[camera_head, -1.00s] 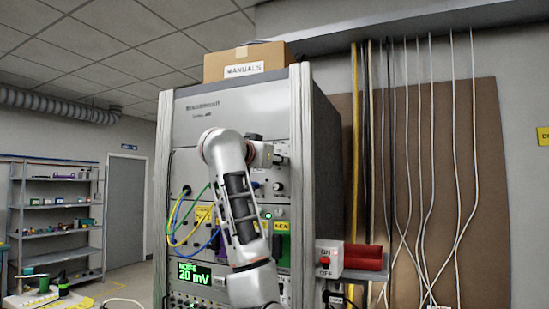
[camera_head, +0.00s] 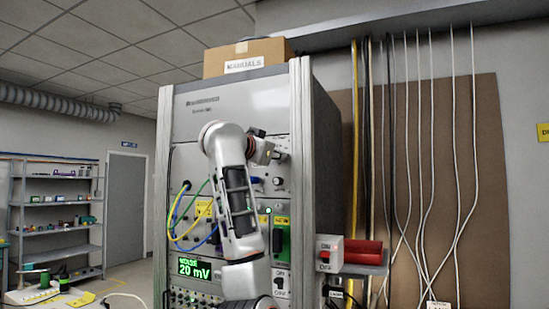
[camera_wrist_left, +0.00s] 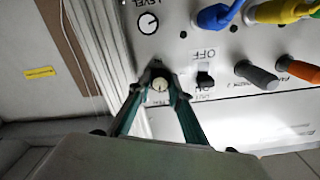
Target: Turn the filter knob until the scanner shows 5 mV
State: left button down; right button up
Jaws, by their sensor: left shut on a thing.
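In the head view my left gripper (camera_head: 265,150) reaches the upper right part of the panel, and the knob there cannot be made out. The scanner display (camera_head: 194,268) lies lower left on the rack and reads NOISE 20 mV in green. My right gripper is in no frame.
A LEVEL knob (camera_wrist_left: 148,23) and an OFF toggle switch (camera_wrist_left: 205,80) are close to the filter knob. Yellow and blue cables (camera_head: 190,238) loop left of my arm. A red-and-white ON/OFF box (camera_head: 328,253) stands at the rack's right side.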

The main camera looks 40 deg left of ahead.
pick_arm(q)
jog(key=shift+m+b, duration=0.45)
jog(key=shift+m, duration=2.75)
jog(key=c, duration=2.1)
grip_release()
jog(key=shift+c, duration=0.2)
jog(key=v, duration=1.2)
